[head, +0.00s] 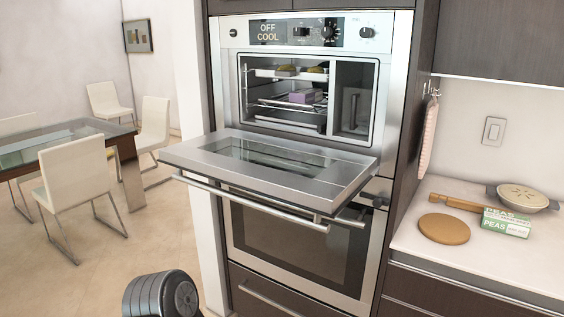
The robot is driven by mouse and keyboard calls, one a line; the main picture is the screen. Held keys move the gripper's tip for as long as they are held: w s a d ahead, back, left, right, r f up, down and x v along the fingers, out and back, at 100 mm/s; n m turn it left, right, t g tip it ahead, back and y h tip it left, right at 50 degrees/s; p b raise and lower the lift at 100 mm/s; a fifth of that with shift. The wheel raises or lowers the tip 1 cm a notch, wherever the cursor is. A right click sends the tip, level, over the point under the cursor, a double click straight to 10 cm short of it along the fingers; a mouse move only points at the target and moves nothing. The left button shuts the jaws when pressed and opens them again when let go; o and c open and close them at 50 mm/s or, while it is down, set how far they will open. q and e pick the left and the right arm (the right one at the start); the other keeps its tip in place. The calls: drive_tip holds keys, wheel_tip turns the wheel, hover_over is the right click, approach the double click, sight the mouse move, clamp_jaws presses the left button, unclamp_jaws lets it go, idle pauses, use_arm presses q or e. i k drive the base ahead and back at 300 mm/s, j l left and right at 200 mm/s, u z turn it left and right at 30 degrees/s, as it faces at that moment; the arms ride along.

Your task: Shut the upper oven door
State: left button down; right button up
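The upper oven door (330,178) is open, folded down to about level and sticking out toward me. Its steel bar handle (240,195) runs along the front edge, on the underside. The upper oven cavity (290,118) is exposed, with racks holding a purple box (305,96) and some food items above it. The display above reads "OFF COOL". Neither of my grippers is in view; only a dark rounded part of mine shows at the bottom, left of centre.
The lower oven door (290,245) is shut beneath. A counter (415,240) at the right holds a round board (444,229), a peas box (506,222) and a pie dish (522,198). White chairs and a glass table (60,145) stand at the left. Floor is clear before them.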

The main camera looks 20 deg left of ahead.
sight(320, 181)
drive_tip(key=i+j, duration=1.1)
drive_tip(key=j, duration=0.15)
drive_tip(key=l+z, duration=0.05)
